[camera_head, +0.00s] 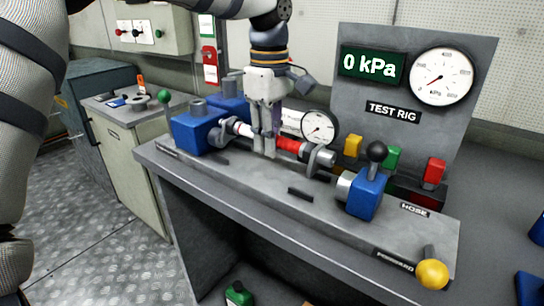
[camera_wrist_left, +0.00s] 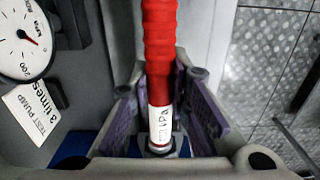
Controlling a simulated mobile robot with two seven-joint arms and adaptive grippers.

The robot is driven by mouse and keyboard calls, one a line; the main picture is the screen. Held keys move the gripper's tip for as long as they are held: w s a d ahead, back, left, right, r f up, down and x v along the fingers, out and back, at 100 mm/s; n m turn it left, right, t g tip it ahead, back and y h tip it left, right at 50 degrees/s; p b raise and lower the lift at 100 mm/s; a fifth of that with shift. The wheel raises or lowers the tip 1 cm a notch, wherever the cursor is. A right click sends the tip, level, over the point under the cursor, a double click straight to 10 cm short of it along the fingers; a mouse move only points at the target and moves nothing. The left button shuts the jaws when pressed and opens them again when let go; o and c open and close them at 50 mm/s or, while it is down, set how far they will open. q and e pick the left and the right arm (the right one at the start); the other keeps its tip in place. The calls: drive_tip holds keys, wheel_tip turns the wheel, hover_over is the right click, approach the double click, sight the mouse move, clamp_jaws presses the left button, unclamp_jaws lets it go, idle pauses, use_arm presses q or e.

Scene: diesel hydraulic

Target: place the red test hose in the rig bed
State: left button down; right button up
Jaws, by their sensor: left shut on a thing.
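The red test hose (camera_head: 288,145) lies along the back of the rig bed (camera_head: 245,178), in line with the blue block (camera_head: 195,131) at its left. Its right end is by a grey bracket (camera_head: 318,160). My left gripper (camera_head: 264,152) points down and is shut on the hose near its white-labelled left end. In the left wrist view the hose (camera_wrist_left: 160,45) runs between the purple-padded fingers (camera_wrist_left: 160,115), with a white label and metal fitting. I cannot tell whether the hose touches its supports. My right gripper is not in view.
A right blue block (camera_head: 367,195) with a silver cylinder and black knob stands right of the bracket. A gauge (camera_head: 318,127) is close behind the gripper. The test rig panel (camera_head: 415,120) reads 0 kPa. A yellow knob (camera_head: 432,274) is at the front right. The bench front is mostly clear.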

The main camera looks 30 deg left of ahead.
sight(271, 171)
use_arm(q)
wheel_tip(271, 171, down, 4)
drive_tip(key=shift+w+f, duration=0.1)
drive_tip(key=shift+w, duration=0.05)
drive_tip(key=c, duration=1.5)
unclamp_jaws()
drive_tip(key=shift+f, duration=0.1)
wheel_tip(271, 171, up, 12)
drive_tip(key=shift+r, duration=0.15)
